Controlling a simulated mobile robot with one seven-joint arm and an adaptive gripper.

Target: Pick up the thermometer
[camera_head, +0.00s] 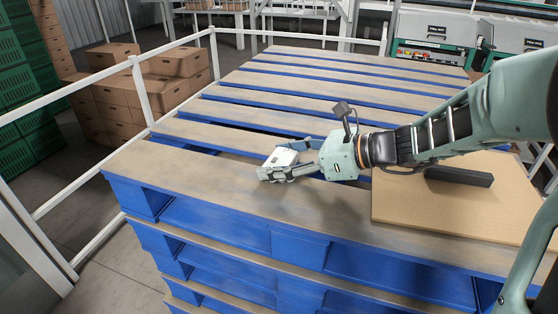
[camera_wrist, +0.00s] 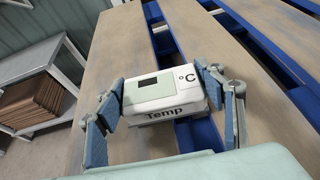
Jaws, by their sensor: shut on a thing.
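The thermometer is a white box with a small dark display and the marks "Temp" and "°C"; it shows large in the wrist view (camera_wrist: 165,92). In the head view the thermometer (camera_head: 284,157) is small and partly hidden by the fingers. My gripper (camera_wrist: 165,105) has its two blue-padded fingers on either side of it, closed against its left and right sides. In the head view my gripper (camera_head: 290,165) is low over the left part of the pallet. I cannot tell whether the thermometer touches the boards.
The pallet stack (camera_head: 250,185) has blue slats, tan boards and gaps between them. A tan board (camera_head: 440,215) with a dark bar (camera_head: 458,176) on it lies at the right. A white railing (camera_head: 140,90) runs behind and left. Cardboard boxes (camera_head: 125,100) and green crates (camera_head: 25,140) stand beyond it.

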